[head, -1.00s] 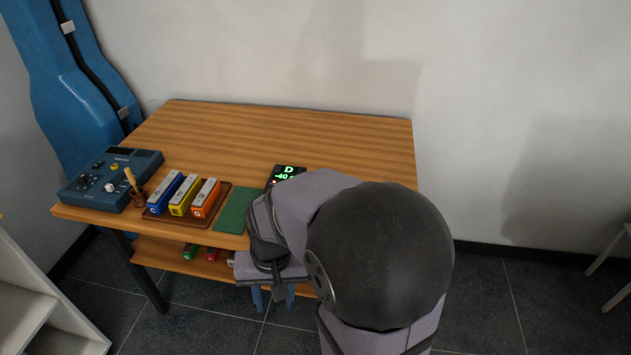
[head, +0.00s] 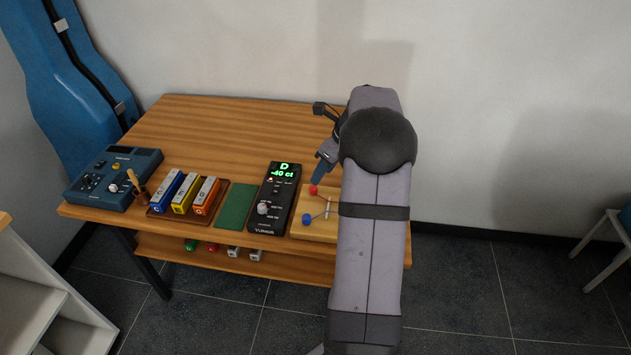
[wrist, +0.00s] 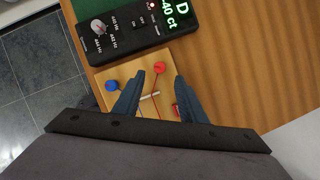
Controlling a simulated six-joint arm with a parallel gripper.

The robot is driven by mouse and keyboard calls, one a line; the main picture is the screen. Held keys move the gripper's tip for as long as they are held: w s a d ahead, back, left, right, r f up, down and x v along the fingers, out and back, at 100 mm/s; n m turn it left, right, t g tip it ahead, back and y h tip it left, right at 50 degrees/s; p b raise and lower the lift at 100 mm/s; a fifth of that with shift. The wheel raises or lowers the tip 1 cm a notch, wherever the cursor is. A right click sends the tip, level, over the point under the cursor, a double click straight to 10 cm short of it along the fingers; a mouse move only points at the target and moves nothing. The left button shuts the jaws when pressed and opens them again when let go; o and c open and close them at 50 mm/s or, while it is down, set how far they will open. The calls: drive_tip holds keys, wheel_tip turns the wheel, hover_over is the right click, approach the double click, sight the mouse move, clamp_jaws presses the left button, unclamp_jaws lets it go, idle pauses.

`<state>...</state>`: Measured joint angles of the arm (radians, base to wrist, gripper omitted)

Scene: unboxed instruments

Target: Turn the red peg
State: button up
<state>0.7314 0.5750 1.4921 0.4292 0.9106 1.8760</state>
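The red peg (head: 313,190) stands on a light wooden board (head: 299,230) at the right of the table, with a string running from it. The blue peg (head: 307,218) is nearer the front edge. In the wrist view the red peg (wrist: 159,67) shows in the gap just beyond my fingertips. The blue peg (wrist: 112,86) is left of the fingers. My gripper (wrist: 160,76) is open and empty, its two blue fingers apart. In the head view my gripper (head: 321,176) is close above and behind the red peg; my arm hides the board's right part.
A black tuner (head: 270,215) beside the board reads D, -40 ct. Left of it are a green mat (head: 235,205), a brown tray (head: 219,205) with blue, yellow and orange blocks, and a blue device (head: 113,180). The table's back is clear.

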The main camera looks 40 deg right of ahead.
sight(313, 187)
drive_tip(key=shift+p+x, duration=0.5)
drive_tip(key=shift+x, duration=3.2)
drive_tip(key=shift+s, duration=0.1)
drive_tip(key=shift+c, duration=0.7)
clamp_jaws()
